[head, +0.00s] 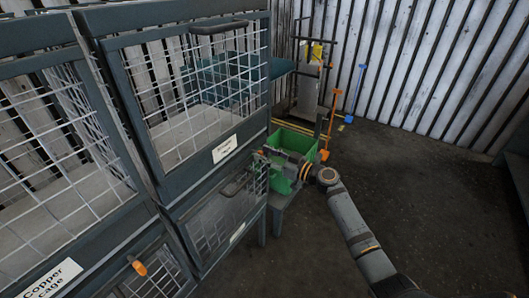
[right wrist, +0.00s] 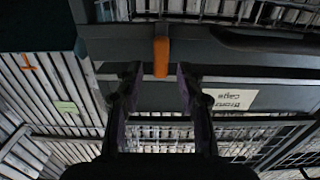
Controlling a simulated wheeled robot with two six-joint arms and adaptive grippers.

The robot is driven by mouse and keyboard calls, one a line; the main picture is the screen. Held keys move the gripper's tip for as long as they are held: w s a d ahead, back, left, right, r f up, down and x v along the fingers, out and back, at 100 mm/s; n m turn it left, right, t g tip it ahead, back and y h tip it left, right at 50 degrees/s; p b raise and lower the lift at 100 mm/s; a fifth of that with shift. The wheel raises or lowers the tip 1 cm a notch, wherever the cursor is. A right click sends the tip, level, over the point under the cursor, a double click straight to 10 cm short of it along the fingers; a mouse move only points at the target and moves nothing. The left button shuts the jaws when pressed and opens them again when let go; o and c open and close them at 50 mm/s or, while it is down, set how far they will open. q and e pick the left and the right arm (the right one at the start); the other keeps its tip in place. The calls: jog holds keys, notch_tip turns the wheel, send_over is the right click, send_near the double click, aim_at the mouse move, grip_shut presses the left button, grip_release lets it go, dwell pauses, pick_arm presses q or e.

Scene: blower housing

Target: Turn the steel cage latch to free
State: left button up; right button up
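An orange latch handle (right wrist: 161,57) sits on a dark cage frame in the right wrist view. My right gripper (right wrist: 158,76) is open, with one fingertip on either side of the handle and gaps showing on both sides. Whether this is the steel cage's latch I cannot tell; a label (right wrist: 233,100) near it seems to read "Bronze Cage". In the head view my right gripper (head: 272,158) is at the right edge of the cages, and the handle there is hidden. Another orange latch (head: 138,266) shows below, near the "Copper cage" label (head: 52,279). My left gripper is not in view.
Mesh-door cages (head: 200,90) fill the left, with a grey handle (head: 219,28) on the upper door. A green bin (head: 290,143) stands behind my right gripper. The dark floor (head: 440,200) at right is clear.

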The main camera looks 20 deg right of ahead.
jog(key=shift+w+a, duration=0.2)
grip_shut()
dwell(0.3)
